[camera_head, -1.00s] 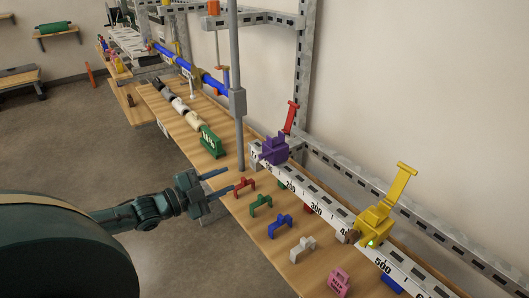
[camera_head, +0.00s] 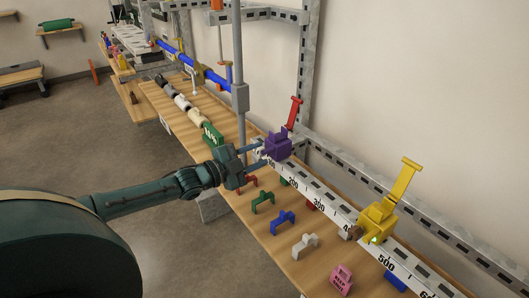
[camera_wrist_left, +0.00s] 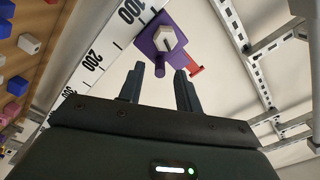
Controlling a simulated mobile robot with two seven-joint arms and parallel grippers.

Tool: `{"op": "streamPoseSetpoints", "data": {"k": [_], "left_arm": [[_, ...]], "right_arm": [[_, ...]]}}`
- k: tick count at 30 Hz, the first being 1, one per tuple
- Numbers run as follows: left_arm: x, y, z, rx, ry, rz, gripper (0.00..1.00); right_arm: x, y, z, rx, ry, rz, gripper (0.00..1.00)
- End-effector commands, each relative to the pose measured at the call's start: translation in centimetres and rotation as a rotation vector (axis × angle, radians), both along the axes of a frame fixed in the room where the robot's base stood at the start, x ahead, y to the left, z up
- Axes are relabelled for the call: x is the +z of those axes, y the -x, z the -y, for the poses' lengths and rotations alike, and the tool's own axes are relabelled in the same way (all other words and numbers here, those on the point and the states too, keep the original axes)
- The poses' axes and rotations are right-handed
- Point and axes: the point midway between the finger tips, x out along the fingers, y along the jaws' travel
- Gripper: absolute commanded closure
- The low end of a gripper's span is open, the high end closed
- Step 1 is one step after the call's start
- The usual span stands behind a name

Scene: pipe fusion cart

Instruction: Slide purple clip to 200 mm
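The purple clip (camera_head: 278,148) sits on the white ruler rail (camera_head: 333,203), near its far end. A red lever (camera_head: 294,113) rises behind it. In the left wrist view the purple clip (camera_wrist_left: 158,42), with a pale knob on its face, is beside the 100 mark; the 200 mark is further down the rail. My left gripper (camera_head: 263,153) is in front of the clip, its fingers pointing at it. The left wrist view shows the fingers (camera_wrist_left: 160,73) apart with nothing between them, just short of the clip. My right gripper is not in view.
A yellow clip (camera_head: 377,217) with a raised lever stands further along the rail, near 500. Small coloured clips, such as a blue one (camera_head: 283,222) and a grey one (camera_head: 305,246), stand on the wooden bench. A grey upright post (camera_head: 240,120) is close to my gripper.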

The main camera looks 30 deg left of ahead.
Motion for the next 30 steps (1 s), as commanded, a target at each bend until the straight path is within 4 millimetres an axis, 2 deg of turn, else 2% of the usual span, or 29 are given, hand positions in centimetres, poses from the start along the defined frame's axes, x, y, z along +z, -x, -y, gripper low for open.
{"op": "streamPoseSetpoints", "data": {"k": [3, 9, 20, 30], "left_arm": [[0.2, -1.4, 0.5, 0.001, 0.002, 0.002, 0.66], [0.1, -2.6, 1.1, 0.001, 0.002, 0.000, 0.66], [0.0, -2.8, 1.2, -0.001, 0.001, -0.001, 0.67], [0.0, -2.8, 1.2, 0.000, 0.001, 0.000, 0.94]], "right_arm": [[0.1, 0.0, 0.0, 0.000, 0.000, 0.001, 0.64], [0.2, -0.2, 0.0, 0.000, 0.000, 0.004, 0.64], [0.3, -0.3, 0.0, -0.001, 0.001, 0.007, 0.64], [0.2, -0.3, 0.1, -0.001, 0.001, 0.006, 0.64]]}}
